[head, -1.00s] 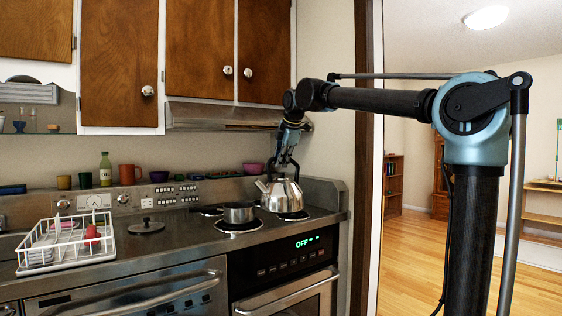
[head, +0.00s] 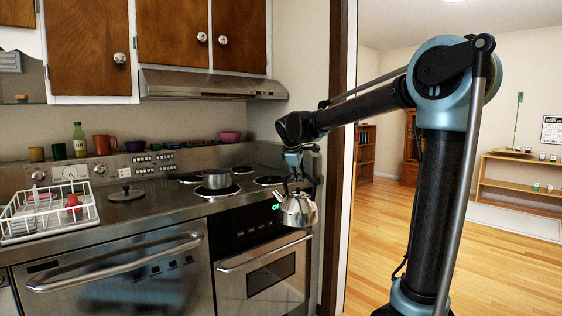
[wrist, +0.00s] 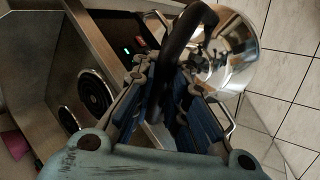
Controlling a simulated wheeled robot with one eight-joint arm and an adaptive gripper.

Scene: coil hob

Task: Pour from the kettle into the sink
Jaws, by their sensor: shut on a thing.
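The kettle (head: 298,209) is shiny metal and hangs upright from my gripper (head: 297,184), in front of the oven and off the hob. My gripper is shut on the kettle's dark handle. In the wrist view the kettle (wrist: 232,50) is at upper right, and the blue-padded fingers of my gripper (wrist: 180,85) close around the black handle. No sink shows clearly in either view.
A pot (head: 216,179) stands on the coil hob, with bare coils (head: 270,181) near it. A white dish rack (head: 45,212) and a dark lid (head: 126,193) are on the counter at left. Oven handles stick out in front. The wooden floor (head: 510,250) at right is clear.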

